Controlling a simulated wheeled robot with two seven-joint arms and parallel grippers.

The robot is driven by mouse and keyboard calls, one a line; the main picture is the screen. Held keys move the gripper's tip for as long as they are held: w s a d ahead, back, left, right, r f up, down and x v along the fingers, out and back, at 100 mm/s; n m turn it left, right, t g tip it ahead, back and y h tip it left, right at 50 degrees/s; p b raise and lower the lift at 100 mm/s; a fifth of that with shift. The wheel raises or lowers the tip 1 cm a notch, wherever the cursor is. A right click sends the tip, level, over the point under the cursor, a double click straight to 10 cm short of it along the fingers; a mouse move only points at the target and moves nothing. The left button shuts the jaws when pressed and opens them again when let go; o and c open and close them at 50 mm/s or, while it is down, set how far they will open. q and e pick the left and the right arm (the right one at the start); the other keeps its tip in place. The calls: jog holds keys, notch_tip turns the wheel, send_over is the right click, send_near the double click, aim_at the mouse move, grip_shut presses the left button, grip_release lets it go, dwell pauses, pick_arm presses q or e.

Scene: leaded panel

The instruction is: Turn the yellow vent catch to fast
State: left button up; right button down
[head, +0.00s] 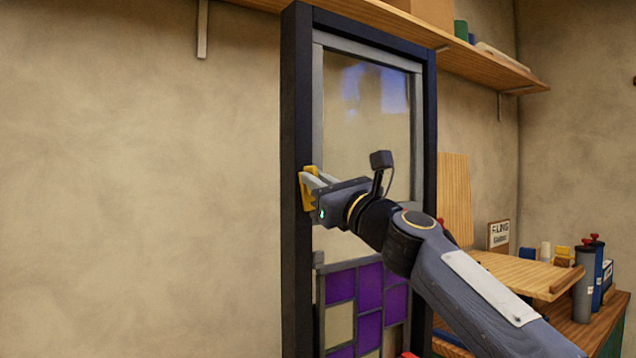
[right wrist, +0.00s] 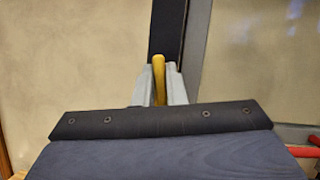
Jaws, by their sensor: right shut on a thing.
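The yellow vent catch (head: 308,190) sits on the left side of the dark window frame (head: 295,90), at about mid height. My right gripper (head: 312,182) reaches it from the right and is shut on it. In the right wrist view the yellow catch (right wrist: 159,75) stands upright between the two grey fingers (right wrist: 159,88), which hide part of it. I cannot read any marking for fast. My left gripper is in neither view.
A leaded panel of purple and clear panes (head: 342,288) stands in the lower frame. A wooden shelf (head: 480,62) runs above. A bench (head: 592,328) with a slanted board (head: 525,272) and bottles (head: 584,285) stands at right.

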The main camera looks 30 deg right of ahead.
jog(key=shift+n+g+y+p, duration=0.75)
jog(key=shift+n+g+p, duration=0.3)
jog(key=shift+n, duration=2.15)
jog(key=shift+n+g+y+p, duration=0.8)
jog(key=shift+n+g+p, duration=0.2)
jog(key=shift+n, duration=2.2)
jog(key=shift+n+g+y+p, duration=0.75)
jog(key=shift+n+g+p, duration=0.3)
jog(key=shift+n, duration=2.15)
jog(key=c, duration=1.5)
grip_release()
jog(key=b+v, duration=0.1)
jog(key=v, duration=0.7)
jog(key=shift+b, duration=0.3)
